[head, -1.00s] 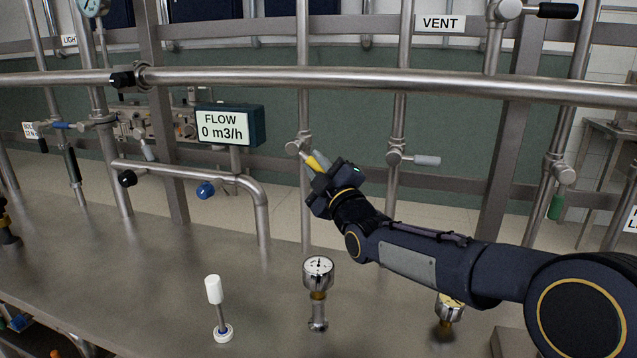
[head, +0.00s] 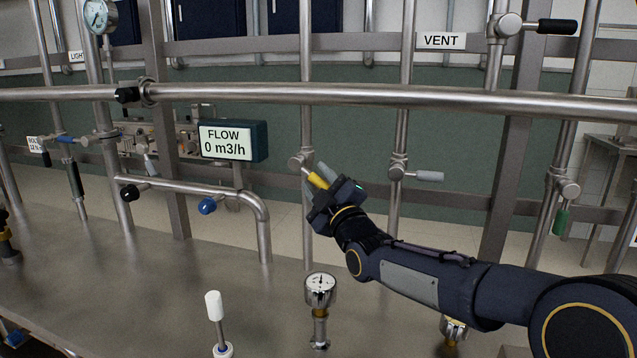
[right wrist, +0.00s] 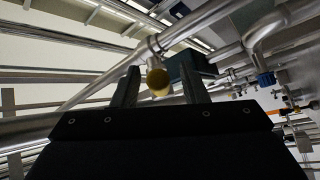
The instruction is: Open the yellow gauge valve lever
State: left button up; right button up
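The yellow gauge valve lever (head: 318,181) sticks out from a valve body (head: 301,159) on a vertical steel pipe near the middle of the head view. It points down and to the right. My right gripper (head: 317,178) is at the lever, with its fingers on either side. In the right wrist view, the lever's round yellow end (right wrist: 158,80) shows between the two spread fingers of the gripper (right wrist: 160,78), with a gap on each side. The gripper is open and holds nothing. My left gripper is not in view.
A FLOW display (head: 227,142) reading 0 m3/h stands left of the lever. A grey-handled valve (head: 428,176) is to its right. A long horizontal pipe (head: 380,95) crosses above. A dial gauge (head: 320,289) and a white-topped post (head: 214,306) stand on the steel surface below.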

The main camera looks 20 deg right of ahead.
jog(key=v, duration=0.7)
jog(key=shift+s+b, duration=0.35)
jog(key=shift+s, duration=0.05)
jog(key=shift+f, duration=0.1)
